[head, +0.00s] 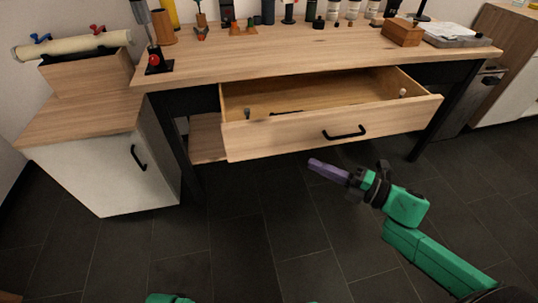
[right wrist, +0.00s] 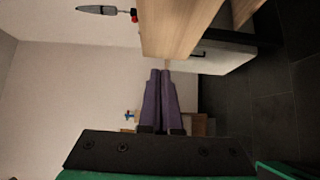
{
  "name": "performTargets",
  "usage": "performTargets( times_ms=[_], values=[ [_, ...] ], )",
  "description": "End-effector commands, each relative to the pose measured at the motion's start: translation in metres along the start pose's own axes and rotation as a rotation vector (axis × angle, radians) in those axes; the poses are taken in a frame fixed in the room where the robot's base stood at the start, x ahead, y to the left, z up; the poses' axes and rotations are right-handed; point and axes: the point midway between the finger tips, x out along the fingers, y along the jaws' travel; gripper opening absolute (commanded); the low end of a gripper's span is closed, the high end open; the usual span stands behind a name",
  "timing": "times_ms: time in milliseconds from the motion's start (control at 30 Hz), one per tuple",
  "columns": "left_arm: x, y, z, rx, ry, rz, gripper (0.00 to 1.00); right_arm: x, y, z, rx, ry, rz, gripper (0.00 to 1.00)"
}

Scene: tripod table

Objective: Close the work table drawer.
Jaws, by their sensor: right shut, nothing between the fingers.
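The work table (head: 300,52) has a light wooden top and dark legs. Its drawer (head: 275,137) is pulled out, with the front panel slightly askew to my view and a black bar handle (head: 344,132) on it. The inside of the drawer shows from above, with a few small items in it. My right gripper (head: 315,164) is shut and empty, its purple fingers in front of and below the drawer front, apart from it as far as I can tell. The fingers also show together in the right wrist view (right wrist: 160,74). My left gripper is not in view.
A side cabinet (head: 105,165) with a black handle stands left of the table. Bottles, tools and a wooden box (head: 402,32) stand along the table's back. Another cabinet (head: 505,75) stands at the right. The dark tiled floor before the drawer is clear.

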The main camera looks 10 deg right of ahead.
Motion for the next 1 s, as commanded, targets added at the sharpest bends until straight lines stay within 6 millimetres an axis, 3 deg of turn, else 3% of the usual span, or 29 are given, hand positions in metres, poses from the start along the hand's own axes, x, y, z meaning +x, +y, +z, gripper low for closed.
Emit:
performTargets(
  times_ms=[500, 700, 1000],
  values=[
    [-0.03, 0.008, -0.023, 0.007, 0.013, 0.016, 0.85, 0.1, 0.002, 0.009, 0.0, -0.007, 0.001, 0.0],
    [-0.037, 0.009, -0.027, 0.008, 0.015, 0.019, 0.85, 0.118, 0.001, 0.028, 0.004, -0.008, 0.0, 0.0],
    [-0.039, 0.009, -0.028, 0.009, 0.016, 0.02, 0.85, 0.121, 0.001, 0.031, 0.006, -0.007, -0.002, 0.0]
  ],
)
